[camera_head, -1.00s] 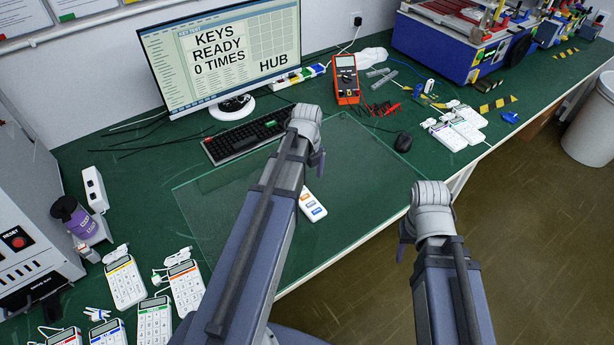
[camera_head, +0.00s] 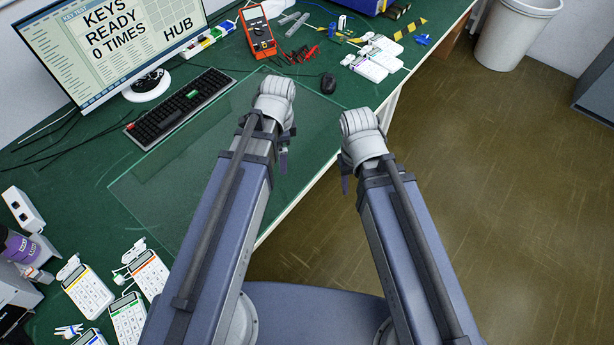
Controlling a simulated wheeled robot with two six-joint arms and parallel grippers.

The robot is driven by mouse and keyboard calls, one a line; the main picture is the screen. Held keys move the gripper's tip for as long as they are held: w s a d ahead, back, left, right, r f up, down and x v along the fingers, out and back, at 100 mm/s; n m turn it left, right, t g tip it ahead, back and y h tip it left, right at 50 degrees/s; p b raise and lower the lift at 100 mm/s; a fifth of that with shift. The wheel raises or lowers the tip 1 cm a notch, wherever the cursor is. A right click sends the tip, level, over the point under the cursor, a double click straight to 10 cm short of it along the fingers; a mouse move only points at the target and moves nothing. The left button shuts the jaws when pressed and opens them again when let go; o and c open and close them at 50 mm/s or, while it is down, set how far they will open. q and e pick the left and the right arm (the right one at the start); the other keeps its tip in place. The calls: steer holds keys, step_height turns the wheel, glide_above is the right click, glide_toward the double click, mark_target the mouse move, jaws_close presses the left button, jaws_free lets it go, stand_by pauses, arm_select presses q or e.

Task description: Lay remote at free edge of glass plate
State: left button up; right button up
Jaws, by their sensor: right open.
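The glass plate (camera_head: 155,190) lies flat on the green bench, its near right side close to the bench's front edge. The remote is not visible now; my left arm covers part of the plate. My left gripper (camera_head: 283,160) is over the right part of the plate, mostly hidden behind its wrist, so I cannot tell its jaws or whether it holds anything. My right gripper (camera_head: 346,182) is open, just beyond the bench's front edge, above the floor; its fingers are only partly visible.
A black keyboard (camera_head: 180,108) lies along the plate's far left side, and a mouse (camera_head: 328,83) is beyond its far right end. A red multimeter (camera_head: 258,32) stands behind. White keypads (camera_head: 128,318) lie at the lower left, more (camera_head: 374,62) at the upper right.

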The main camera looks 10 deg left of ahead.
arm_select(q)
steer(key=s+d+n, duration=0.7)
steer(key=d+n, duration=0.1)
steer(key=n, duration=0.2)
steer(key=shift+d+y, duration=0.3)
steer(key=shift+d, duration=0.1)
steer(key=shift+s, duration=0.1)
